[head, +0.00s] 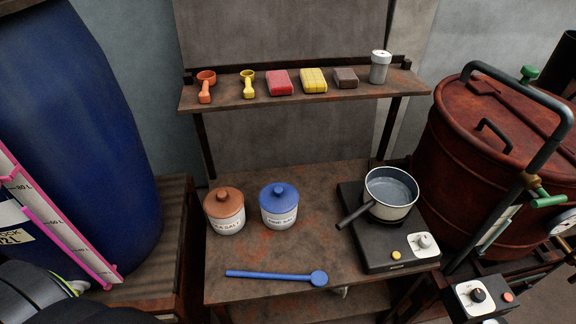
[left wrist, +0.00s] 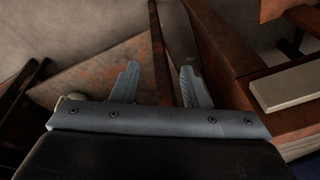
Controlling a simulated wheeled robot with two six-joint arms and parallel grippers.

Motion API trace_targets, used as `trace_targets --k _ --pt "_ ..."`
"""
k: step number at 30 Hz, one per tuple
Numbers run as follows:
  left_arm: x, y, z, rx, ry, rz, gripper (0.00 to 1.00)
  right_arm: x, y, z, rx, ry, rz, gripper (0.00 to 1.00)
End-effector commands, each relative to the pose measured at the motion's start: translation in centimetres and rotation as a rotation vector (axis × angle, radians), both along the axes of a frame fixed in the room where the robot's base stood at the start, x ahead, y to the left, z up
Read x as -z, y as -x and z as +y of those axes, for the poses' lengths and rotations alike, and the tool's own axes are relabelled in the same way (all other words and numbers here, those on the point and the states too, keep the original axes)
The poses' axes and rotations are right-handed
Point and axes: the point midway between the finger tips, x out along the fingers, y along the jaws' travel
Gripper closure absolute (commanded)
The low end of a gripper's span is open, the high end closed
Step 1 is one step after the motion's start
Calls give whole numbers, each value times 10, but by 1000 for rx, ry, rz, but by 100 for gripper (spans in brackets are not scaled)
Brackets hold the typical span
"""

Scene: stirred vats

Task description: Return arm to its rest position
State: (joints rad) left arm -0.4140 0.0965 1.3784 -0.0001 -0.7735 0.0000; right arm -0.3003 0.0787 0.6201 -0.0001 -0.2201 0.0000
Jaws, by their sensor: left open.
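In the left wrist view my left gripper (left wrist: 158,88) is open, its two grey fingers apart with nothing between them. Beyond the fingers are a rusty brown surface and dark wooden edges. In the head view, a dark rounded part of my left arm shows at the bottom left corner; the gripper itself is not visible there. My right gripper is in neither view.
The rusty table (head: 290,240) holds a brown-lidded jar (head: 225,222), a blue-lidded jar (head: 279,215), a blue spoon (head: 275,276) and a pot (head: 388,206) on a hot plate (head: 385,255). A shelf (head: 225,100) stands behind. A blue barrel (head: 85,120) and red vat (head: 470,150) flank it.

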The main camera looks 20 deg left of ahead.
Motion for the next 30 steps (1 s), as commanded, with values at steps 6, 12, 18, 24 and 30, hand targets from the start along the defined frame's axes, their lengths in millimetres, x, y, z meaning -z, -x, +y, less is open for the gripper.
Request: trace_targets --k 6,12,18,24,30 --pt "65 41 -4 -1 11 39 59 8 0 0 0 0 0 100" --pt "108 85 -8 1 20 67 59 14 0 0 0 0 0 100" --pt "130 119 -12 2 25 85 59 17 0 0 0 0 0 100" --pt "135 130 -13 3 28 91 59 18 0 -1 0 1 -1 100" --pt "135 130 -13 3 28 91 59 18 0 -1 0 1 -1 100"
